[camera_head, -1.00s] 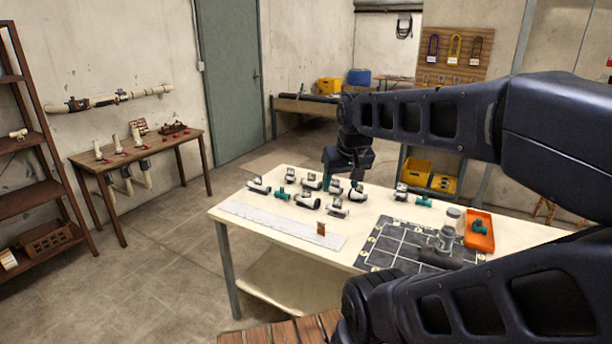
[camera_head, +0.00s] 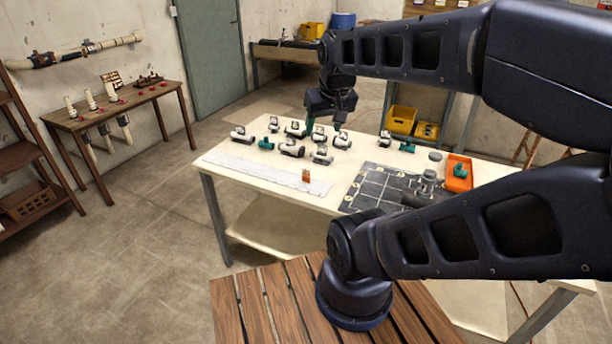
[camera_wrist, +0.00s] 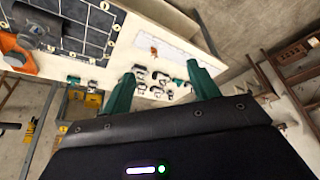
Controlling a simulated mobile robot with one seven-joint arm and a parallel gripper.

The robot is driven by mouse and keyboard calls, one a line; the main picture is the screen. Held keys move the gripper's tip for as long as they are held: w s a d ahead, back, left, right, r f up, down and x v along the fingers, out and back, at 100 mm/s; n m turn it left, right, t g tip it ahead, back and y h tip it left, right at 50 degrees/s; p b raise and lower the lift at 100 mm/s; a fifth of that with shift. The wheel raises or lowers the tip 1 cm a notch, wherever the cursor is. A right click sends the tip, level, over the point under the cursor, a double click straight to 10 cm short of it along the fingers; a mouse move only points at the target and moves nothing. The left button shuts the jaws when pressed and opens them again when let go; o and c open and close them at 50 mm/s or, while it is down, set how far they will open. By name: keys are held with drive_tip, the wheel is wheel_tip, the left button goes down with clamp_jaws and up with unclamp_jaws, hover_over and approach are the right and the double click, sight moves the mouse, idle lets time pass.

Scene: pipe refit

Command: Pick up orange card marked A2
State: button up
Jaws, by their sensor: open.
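The small orange card (camera_head: 306,175) stands upright on the white strip (camera_head: 265,175) near the front edge of the table. Its marking is too small to read. It also shows small in the wrist view (camera_wrist: 154,50), beyond my fingertips. My gripper (camera_head: 324,124) is above the back part of the table, behind the card and apart from it. In the wrist view my gripper (camera_wrist: 161,70) has its two green fingers spread wide with nothing between them.
Several white and teal pipe fittings (camera_head: 292,148) stand between my gripper and the card. A dark gridded mat (camera_head: 368,190) with grey parts and an orange tray (camera_head: 459,184) are to the right. The strip around the card is mostly clear.

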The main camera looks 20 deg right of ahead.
drive_tip(key=shift+c, duration=0.2)
idle(0.5)
drive_tip(key=n+g+h, duration=0.2)
drive_tip(key=n+h, duration=0.2)
drive_tip(key=n, duration=2.2)
hover_over(306, 169)
drive_tip(key=s+a, duration=0.2)
wheel_tip(306, 169, down, 28)
drive_tip(key=shift+y, duration=0.3)
drive_tip(key=shift+x, duration=2.55)
drive_tip(key=shift+w+x, duration=0.2)
drive_tip(key=shift+x, duration=2.35)
drive_tip(key=shift+a, duration=0.15)
drive_tip(key=shift+c, duration=0.2)
drive_tip(key=c, duration=0.9)
